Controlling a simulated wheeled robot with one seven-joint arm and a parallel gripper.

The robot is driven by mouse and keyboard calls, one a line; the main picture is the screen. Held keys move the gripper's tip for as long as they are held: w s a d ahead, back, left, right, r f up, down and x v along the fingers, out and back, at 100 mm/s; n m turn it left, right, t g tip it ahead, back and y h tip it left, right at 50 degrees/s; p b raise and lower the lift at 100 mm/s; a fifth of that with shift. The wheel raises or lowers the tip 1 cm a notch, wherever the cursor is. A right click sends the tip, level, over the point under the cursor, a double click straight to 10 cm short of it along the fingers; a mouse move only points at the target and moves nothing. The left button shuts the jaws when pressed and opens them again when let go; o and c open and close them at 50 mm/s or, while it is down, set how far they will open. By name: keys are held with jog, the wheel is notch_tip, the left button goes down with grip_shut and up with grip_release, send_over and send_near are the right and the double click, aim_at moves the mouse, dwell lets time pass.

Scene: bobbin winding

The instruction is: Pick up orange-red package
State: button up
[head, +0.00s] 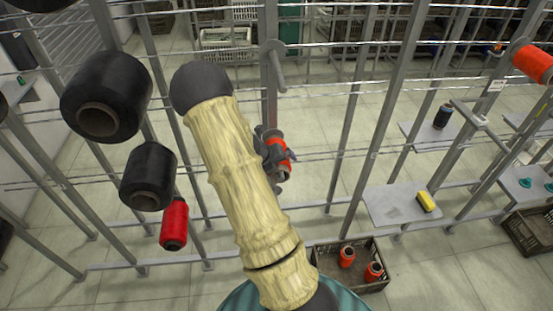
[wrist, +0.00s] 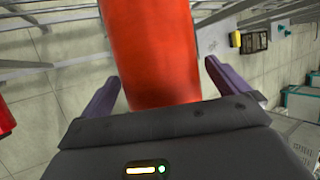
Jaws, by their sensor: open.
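An orange-red package (head: 281,157) shows in the head view at the metal frame, partly hidden behind my arm and gripper. In the wrist view it is a large orange-red cylinder (wrist: 152,50) running from the top edge down to the gripper body. My gripper (wrist: 165,88) is open, with one purple-grey finger on each side of the cylinder. A gap shows between the package and the right finger; the left finger is close to its side. In the head view my gripper (head: 268,145) is small and partly covered by the arm.
Black packages (head: 105,98) and a red package (head: 174,225) hang on the frame at left. A crate (head: 330,263) below holds two orange-red packages. Another orange-red package (head: 535,64) is at upper right. A yellow item (head: 426,201) lies on a shelf (head: 395,207). Metal posts and rails surround my gripper.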

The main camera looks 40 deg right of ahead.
jog(key=shift+d+f, duration=0.35)
jog(key=shift+f, duration=0.15)
jog(key=shift+c, duration=0.4)
jog(key=c, duration=1)
